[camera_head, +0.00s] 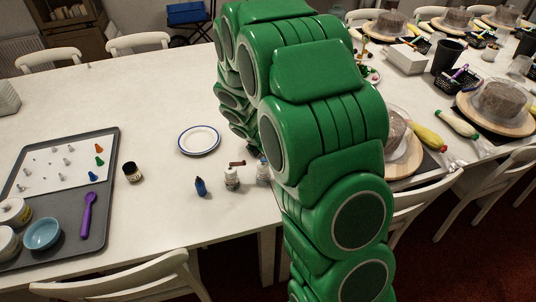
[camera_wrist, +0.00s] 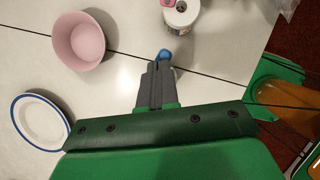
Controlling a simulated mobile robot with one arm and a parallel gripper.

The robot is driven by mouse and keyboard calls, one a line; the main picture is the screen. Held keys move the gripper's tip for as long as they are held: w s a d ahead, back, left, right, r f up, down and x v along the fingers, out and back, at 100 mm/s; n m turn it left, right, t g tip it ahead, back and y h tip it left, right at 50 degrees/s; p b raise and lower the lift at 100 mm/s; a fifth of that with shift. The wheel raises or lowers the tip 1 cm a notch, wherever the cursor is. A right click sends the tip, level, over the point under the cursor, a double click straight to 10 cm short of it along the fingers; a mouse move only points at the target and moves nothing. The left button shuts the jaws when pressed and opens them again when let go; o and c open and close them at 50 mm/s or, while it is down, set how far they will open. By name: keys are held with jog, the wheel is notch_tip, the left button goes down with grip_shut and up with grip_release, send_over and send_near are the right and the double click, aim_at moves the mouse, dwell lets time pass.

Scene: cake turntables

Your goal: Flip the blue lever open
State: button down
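In the wrist view, my gripper (camera_wrist: 158,68) shows as two dark grey fingers close together, pointing away over the white table. A small rounded blue piece (camera_wrist: 165,54), which looks like the blue lever, shows right at the fingertips. I cannot tell whether the fingers touch it or are just above it. What it is fixed to is mostly hidden under the fingers; a bit of something pale shows at their right. In the head view my green arm hides the gripper and the lever.
A pink bowl (camera_wrist: 78,42) stands left of my fingers, and a blue-rimmed white plate (camera_wrist: 24,128) lies at far left. A white container (camera_wrist: 181,12) is beyond the fingertips. In the head view, small bottles (camera_head: 232,178) stand beside my arm and a grey tray (camera_head: 105,165) lies left.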

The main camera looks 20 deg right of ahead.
jog(key=shift+n, duration=0.4)
jog(key=shift+w+a, duration=0.1)
jog(key=shift+w, duration=0.05)
dwell(0.4)
jog(key=shift+w+a, duration=0.4)
jog(key=shift+a, duration=0.15)
jog(key=shift+s+a, duration=0.25)
jog(key=shift+a, duration=0.4)
jog(key=a+f+v, duration=0.1)
jog(key=a+v, duration=0.1)
jog(key=v, duration=0.9)
jog(key=shift+s+a, duration=0.1)
jog(key=shift+a, duration=0.05)
